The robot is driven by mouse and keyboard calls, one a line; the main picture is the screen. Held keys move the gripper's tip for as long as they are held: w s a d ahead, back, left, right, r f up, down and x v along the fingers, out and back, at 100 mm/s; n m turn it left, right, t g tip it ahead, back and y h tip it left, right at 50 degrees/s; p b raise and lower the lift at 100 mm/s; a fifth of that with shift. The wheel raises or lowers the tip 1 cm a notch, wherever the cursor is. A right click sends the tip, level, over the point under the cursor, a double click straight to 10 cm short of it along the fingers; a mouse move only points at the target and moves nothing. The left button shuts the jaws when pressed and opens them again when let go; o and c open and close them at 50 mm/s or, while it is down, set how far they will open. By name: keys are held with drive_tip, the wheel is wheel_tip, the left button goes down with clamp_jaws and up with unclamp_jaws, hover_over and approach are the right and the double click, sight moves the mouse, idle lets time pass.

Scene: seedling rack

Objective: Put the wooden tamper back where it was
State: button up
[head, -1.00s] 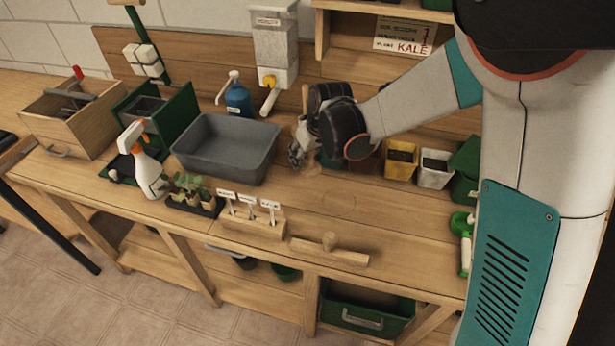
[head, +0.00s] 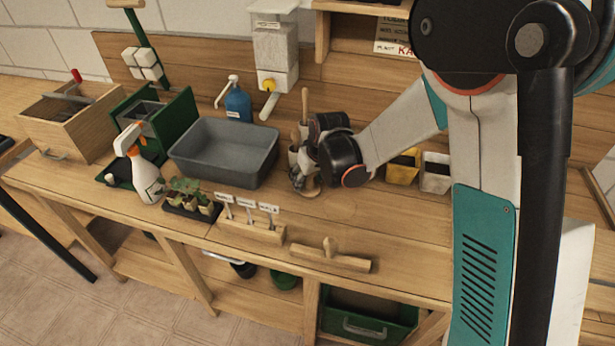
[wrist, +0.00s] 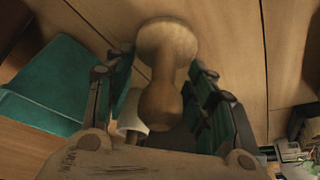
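The wooden tamper has a pale round disc and a short knobbed handle. In the wrist view the tamper (wrist: 165,90) lies between the fingers of my gripper (wrist: 165,80), handle toward the camera. The fingers flank it closely and look closed on it. In the head view my gripper (head: 300,178) is low over the bench, right of the grey tub, and the pale tamper disc (head: 311,191) shows just below it. Whether the disc touches the bench is unclear.
The grey tub (head: 222,173) is left of my gripper, with wooden-handled tools (head: 305,105) in a pale holder behind. A seedling tray (head: 190,205), label block (head: 250,236) and T-shaped wooden bar (head: 330,260) line the front. Yellow (head: 403,168) and white (head: 436,180) pots stand right.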

drive_tip(key=o, duration=0.4)
drive_tip(key=shift+r+p, duration=0.35)
drive_tip(key=shift+r, duration=0.15)
drive_tip(key=s+d+r+m+p, duration=0.1)
drive_tip(key=s+d+r, duration=0.35)
drive_tip(key=r, duration=0.25)
drive_tip(key=s+d+r+m+t+p, duration=0.1)
drive_tip(key=s+d+r, duration=0.2)
drive_tip(key=s+r, duration=0.3)
drive_tip(key=s+d+r+m+p, duration=0.15)
drive_tip(key=s+d+r, duration=0.25)
drive_tip(key=r, duration=0.4)
drive_tip(key=s+d, duration=0.2)
drive_tip(key=s, duration=0.2)
drive_tip(key=s+d+r+m+t+h, duration=0.1)
drive_tip(key=s+d, duration=0.1)
drive_tip(key=s, duration=0.2)
drive_tip(key=s+d+m+t+h, duration=0.1)
drive_tip(key=s+d, duration=0.1)
drive_tip(key=s, duration=0.2)
drive_tip(key=shift+s+d+r, duration=0.15)
drive_tip(key=shift+s+r, duration=0.2)
drive_tip(key=shift+s, duration=0.05)
